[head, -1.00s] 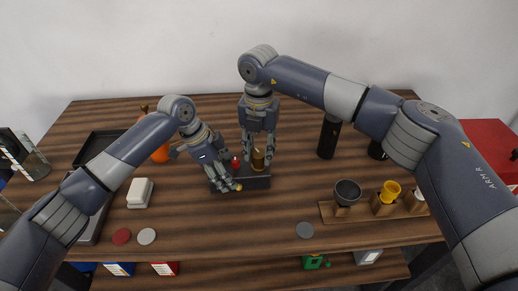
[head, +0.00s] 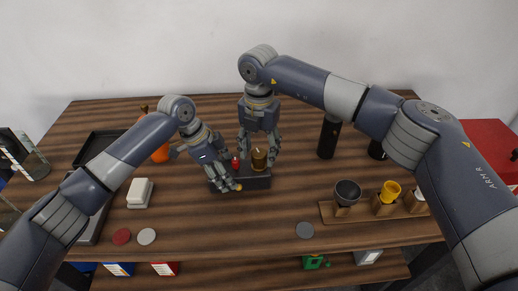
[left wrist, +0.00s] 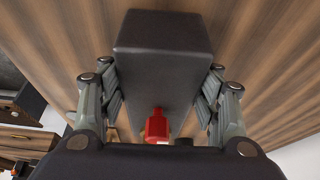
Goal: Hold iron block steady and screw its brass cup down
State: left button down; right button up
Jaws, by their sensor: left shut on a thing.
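The dark iron block (head: 258,182) lies on the table in the middle of the head view, with a red post (head: 235,163) and the brass cup (head: 259,159) on top. My left gripper (head: 226,180) is shut on the block near its left end. In the left wrist view the block (left wrist: 162,60) lies between both fingers, and the red post (left wrist: 158,126) shows near the palm. My right gripper (head: 259,148) points down over the cup with its fingers spread to either side, apparently clear of it. The cup looks upright; its seat on the block is partly hidden.
A wooden rack (head: 360,212) with a dark bowl (head: 347,190) and yellow cup (head: 391,189) stands at right. A black cylinder (head: 329,137) stands behind it. White blocks (head: 140,193) and discs (head: 147,236) lie at left. The table's front middle is mostly clear.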

aim_at(259, 152)
notch_tip(259, 152, up, 12)
dwell(0.7)
dwell(0.4)
pick_arm(q)
jog(key=shift+c, duration=2.3)
grip_release()
